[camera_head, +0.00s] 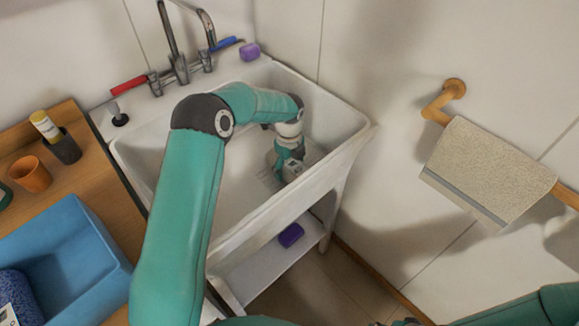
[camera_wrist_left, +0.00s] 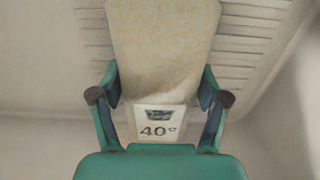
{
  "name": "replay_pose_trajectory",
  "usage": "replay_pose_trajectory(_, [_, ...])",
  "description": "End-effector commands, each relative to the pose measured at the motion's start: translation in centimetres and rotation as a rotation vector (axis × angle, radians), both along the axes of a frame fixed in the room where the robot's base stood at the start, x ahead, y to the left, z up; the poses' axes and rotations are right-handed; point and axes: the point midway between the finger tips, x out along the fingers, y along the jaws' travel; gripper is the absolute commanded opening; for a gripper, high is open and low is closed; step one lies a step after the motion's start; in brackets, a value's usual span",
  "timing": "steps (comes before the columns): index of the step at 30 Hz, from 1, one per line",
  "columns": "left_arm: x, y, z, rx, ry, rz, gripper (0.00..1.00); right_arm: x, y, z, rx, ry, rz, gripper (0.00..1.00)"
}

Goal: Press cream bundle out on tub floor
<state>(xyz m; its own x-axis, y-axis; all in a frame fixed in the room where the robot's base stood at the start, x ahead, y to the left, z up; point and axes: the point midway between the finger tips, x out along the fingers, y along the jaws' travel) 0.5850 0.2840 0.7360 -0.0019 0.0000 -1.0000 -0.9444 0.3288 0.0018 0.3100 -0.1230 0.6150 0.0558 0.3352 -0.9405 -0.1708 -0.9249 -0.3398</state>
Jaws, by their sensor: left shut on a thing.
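The cream bundle (camera_wrist_left: 165,45) fills the middle of the left wrist view. A white label reading 40° is on its near end. My left gripper (camera_wrist_left: 160,90) is shut on it, one finger on each side. In the head view my left gripper (camera_head: 287,161) reaches down inside the white tub (camera_head: 237,190), near its right side. There the bundle is mostly hidden by the gripper and too small to make out well. The ribbed tub floor shows on both sides of the bundle in the wrist view. I cannot tell whether the bundle touches the floor.
A tap (camera_head: 180,65) and a purple soap (camera_head: 250,51) are at the tub's back edge. A blue bin (camera_head: 75,245) and an orange cup (camera_head: 31,174) are on the left counter. A towel (camera_head: 488,165) hangs on the right wall. Another purple block (camera_head: 291,235) lies on the lower shelf.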

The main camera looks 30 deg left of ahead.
Motion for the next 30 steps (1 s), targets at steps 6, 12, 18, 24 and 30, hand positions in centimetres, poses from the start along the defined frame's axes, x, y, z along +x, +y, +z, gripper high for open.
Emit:
replay_pose_trajectory(6, [0.0, 0.0, -0.1, 0.001, 0.002, 0.0, 0.47, 0.0, 0.0, 0.0, 0.0, 0.0, 0.0, 0.4])
replay_pose_trajectory(12, [0.0, 0.0, 1.1, 0.001, 0.0, 0.0, 0.47, 0.0, 0.0, 0.8, 0.0, 0.0, 0.0, 0.4])
replay_pose_trajectory(18, [0.1, 0.0, 3.3, 0.0, -0.002, 0.0, 0.47, 0.0, 0.0, 2.2, 0.0, 0.0, 0.0, 0.4])
replay_pose_trajectory(24, [0.0, 0.0, 5.3, 0.001, -0.001, 0.0, 0.47, 0.0, 0.0, 3.5, 0.0, 0.0, 0.0, 0.4])
replay_pose_trajectory(30, [0.1, 0.0, 7.3, 0.0, -0.002, 0.0, 0.47, 0.0, 0.0, 4.8, 0.0, 0.0, 0.0, 0.4])
